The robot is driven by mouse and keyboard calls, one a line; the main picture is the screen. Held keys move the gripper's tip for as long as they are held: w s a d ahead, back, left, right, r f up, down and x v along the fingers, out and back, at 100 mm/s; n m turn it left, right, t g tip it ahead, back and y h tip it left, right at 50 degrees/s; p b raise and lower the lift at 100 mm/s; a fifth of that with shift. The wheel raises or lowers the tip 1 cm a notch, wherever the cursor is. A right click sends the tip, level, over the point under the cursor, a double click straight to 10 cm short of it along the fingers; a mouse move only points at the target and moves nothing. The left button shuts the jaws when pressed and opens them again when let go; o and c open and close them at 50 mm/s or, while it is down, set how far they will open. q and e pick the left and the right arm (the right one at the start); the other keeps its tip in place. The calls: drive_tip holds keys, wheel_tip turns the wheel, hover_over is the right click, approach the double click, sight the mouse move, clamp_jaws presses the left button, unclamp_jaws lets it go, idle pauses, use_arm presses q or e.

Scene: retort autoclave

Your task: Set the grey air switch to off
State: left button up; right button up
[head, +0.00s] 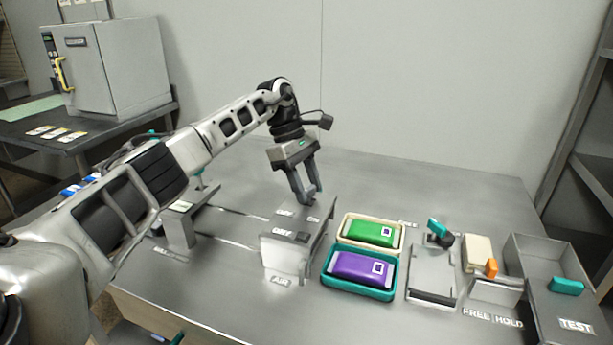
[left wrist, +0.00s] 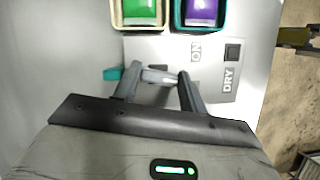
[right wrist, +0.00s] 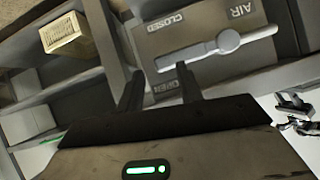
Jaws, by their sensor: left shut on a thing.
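My left gripper (head: 305,198) reaches down to the back of a grey switch box (head: 285,256) on the table. In the left wrist view its fingers are shut on a light grey piece (left wrist: 157,75), apparently the grey air switch; the fingers hide much of it. An ON label (left wrist: 196,52) lies beside it, and a DRY label (left wrist: 228,80) with a small dark switch (left wrist: 232,52) lies farther right. In the head view an OFF label (head: 283,232) shows on the box.
A green pack (head: 374,232) and a purple pack (head: 362,268) lie in trays right of the box. Farther right are a fixture (head: 435,270) and a grey TEST bin (head: 535,265). A pale lever (right wrist: 228,41) crosses the panel in the right wrist view.

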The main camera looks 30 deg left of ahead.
use_arm(q)
drive_tip(key=shift+w+m+g, duration=0.1)
drive_tip(key=shift+m+g, duration=0.5)
drive_tip(key=shift+m, duration=0.9)
use_arm(e)
drive_tip(key=shift+s, duration=0.15)
use_arm(q)
drive_tip(key=o, duration=1)
